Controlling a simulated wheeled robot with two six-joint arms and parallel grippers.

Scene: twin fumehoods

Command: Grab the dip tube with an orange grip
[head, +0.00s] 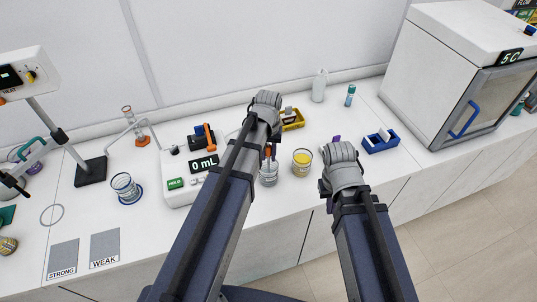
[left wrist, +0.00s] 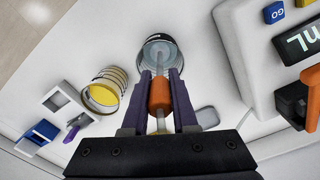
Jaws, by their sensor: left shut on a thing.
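The dip tube with its orange grip (left wrist: 160,97) is between the fingers of my left gripper (left wrist: 159,98), which is shut on the orange part. The tube's far end reaches into a clear glass beaker (left wrist: 157,52) in the left wrist view. In the head view, the beaker (head: 268,176) stands just right of my left forearm, and the orange grip (head: 267,153) shows only partly above it. My left gripper is mostly hidden behind its own arm there. My right arm's wrist is above the counter's front edge; its gripper fingers are hidden beneath it.
A beaker of yellow liquid (head: 302,162) stands close right of the clear beaker. The white dispenser reading 0 mL (head: 204,163) is to the left. A blue holder (head: 381,140) and a yellow tray (head: 293,120) lie farther right and back. A white oven (head: 455,70) stands at right.

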